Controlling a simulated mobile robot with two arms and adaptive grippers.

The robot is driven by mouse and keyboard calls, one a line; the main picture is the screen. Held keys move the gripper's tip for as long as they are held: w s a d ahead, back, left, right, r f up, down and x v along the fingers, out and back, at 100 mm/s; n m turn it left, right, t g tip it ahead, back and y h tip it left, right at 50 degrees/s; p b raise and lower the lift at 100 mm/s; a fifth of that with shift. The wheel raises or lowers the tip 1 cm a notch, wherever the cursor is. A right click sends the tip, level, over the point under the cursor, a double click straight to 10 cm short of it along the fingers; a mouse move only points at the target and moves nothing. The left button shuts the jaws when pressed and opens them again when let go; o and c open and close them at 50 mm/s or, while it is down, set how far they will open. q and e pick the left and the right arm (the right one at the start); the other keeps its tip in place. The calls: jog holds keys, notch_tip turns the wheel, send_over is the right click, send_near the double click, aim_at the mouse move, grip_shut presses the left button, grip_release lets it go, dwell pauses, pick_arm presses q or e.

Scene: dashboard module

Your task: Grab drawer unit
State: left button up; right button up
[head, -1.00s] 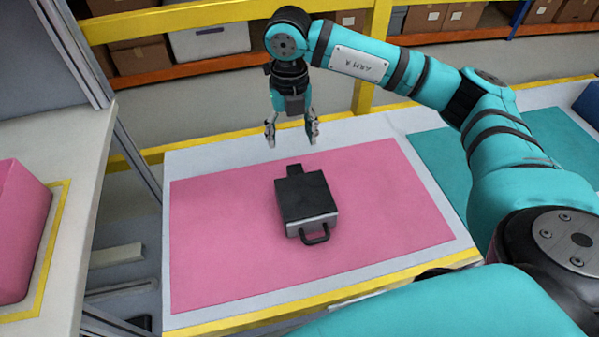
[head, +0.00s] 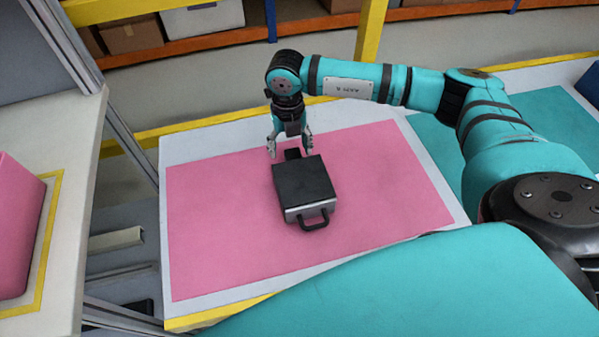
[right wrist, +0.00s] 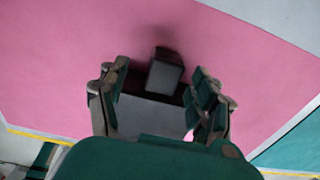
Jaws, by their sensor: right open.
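The drawer unit (head: 304,184) is a dark grey box with a light front edge and a black loop handle facing me. A small dark block juts from its far side. It lies on the pink mat (head: 390,190). My right gripper (head: 290,152) is open and points down at the unit's far end, its fingers on either side of the small block in the picture. In the right wrist view the block (right wrist: 165,72) shows between the open fingers, and my gripper hides part of the unit. Contact cannot be told. My left gripper is not in view.
A teal mat (head: 560,130) lies to the right on the same table. A pink bin (head: 18,225) stands on a pale counter at the left. A yellow rail runs behind the table, with shelved boxes (head: 130,33) beyond. The pink mat is otherwise clear.

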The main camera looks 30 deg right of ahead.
aim_at(292, 151)
jog(key=f, duration=0.5)
jog(key=shift+d, duration=0.35)
jog(key=shift+w, duration=0.1)
grip_shut()
